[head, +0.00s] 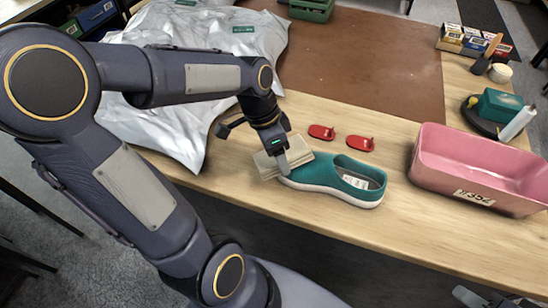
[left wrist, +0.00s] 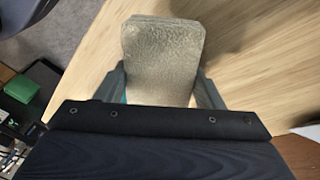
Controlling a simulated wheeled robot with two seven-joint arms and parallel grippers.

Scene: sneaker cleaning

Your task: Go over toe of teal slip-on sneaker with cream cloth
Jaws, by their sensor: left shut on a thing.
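The teal slip-on sneaker (head: 335,178) lies on the wooden table with its white sole down, its toe to the left and its opening to the right. My left gripper (head: 282,163) is shut on the cream cloth (head: 270,165), a folded pad, at the toe end. The cloth covers the toe tip in the head view; I cannot tell whether it touches. In the left wrist view the cloth (left wrist: 163,55) sits between the two fingers and hides nearly all of the sneaker. My right gripper is not clearly in view.
Two red pieces (head: 322,132) lie behind the sneaker. A pink tub (head: 480,170) stands to its right. A silvery bag (head: 190,50) lies at the back left. A brown mat (head: 370,60) covers the back of the table. Bottles and small boxes stand at the far right.

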